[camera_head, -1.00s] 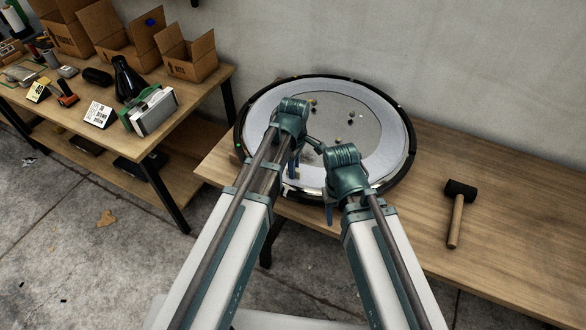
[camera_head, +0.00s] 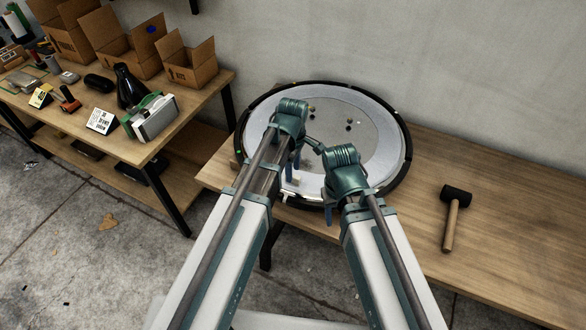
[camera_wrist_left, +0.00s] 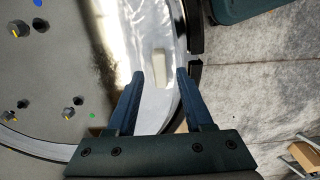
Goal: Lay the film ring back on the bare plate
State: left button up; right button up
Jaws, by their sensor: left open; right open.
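The round plate (camera_head: 364,141) lies on the wooden table inside a black rim and has a grey middle. A pale film ring (camera_head: 258,119) runs around that middle. In the left wrist view the film (camera_wrist_left: 162,28) is glossy and silvery and carries a pale tab (camera_wrist_left: 160,69). My left gripper (camera_head: 293,172) is over the near left part of the ring. Its open fingers (camera_wrist_left: 160,73) straddle the tab, with a gap on each side. My right gripper (camera_head: 341,210) is at the near edge of the rim, open, its fingertips partly hidden by its own wrist.
Small knobs (camera_head: 349,121) stand on the plate's middle. A black mallet (camera_head: 453,213) lies to the right on the table (camera_head: 505,240). A side bench (camera_head: 205,92) at left holds cardboard boxes (camera_head: 188,62) and tools. The table's right part is mostly clear.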

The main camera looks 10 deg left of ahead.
pick_arm(q)
notch_tip(320, 180, up, 9)
jog(key=p, duration=0.8)
jog(key=s+d+m+y, duration=0.1)
jog(key=s+d+m, duration=0.1)
jog(key=s+m, duration=1.2)
jog(key=shift+s+m, duration=0.3)
jog(key=shift+m, duration=1.8)
jog(key=shift+r, duration=0.1)
